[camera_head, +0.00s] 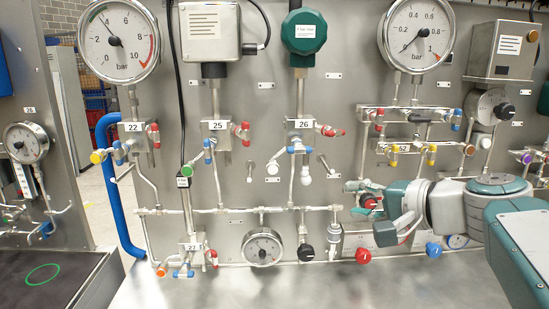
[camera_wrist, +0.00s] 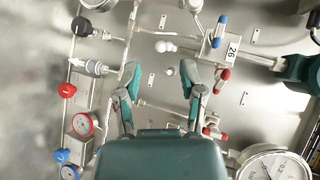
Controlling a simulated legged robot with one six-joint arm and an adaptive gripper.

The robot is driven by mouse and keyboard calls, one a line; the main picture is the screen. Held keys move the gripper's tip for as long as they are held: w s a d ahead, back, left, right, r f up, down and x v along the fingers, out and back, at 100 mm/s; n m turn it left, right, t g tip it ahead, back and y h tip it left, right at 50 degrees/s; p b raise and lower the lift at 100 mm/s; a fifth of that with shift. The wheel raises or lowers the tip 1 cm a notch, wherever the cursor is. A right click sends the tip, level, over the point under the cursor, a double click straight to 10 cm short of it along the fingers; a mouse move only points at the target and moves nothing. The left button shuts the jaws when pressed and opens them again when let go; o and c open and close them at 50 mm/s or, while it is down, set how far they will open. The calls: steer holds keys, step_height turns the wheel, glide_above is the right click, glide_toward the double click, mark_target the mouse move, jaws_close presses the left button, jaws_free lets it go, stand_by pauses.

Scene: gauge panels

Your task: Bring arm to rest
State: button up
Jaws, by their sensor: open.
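My gripper (camera_head: 352,200) is at the lower right of the head view, in front of the steel gauge panel (camera_head: 345,105). My arm, grey and teal, reaches in from the right edge with the gripper pointing left. In the wrist view the two teal-and-grey fingers of my gripper (camera_wrist: 160,75) are spread apart. Nothing is between them. The panel's pipes and valves show beyond the fingertips. I cannot tell the exact gap to the panel.
Large gauges (camera_head: 119,41) (camera_head: 416,35) sit high on the panel. A small gauge (camera_head: 262,247) sits low in the middle. Thin pipes and valves stick out around the gripper.

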steer(key=s+f+n+g+h, duration=0.2)
steer(key=s+f+n+h, duration=0.2)
steer(key=s+f, duration=0.4)
steer(key=s+a+f+n+g+h, duration=0.1)
steer(key=s+f+n+g+h, duration=0.2)
steer(key=s+f+n+h, duration=0.2)
steer(key=s+f, duration=0.3)
steer(key=f, duration=0.4)
steer(key=shift+f+g, duration=0.25)
steer(key=shift+g, duration=0.05)
stand_by(3.0)
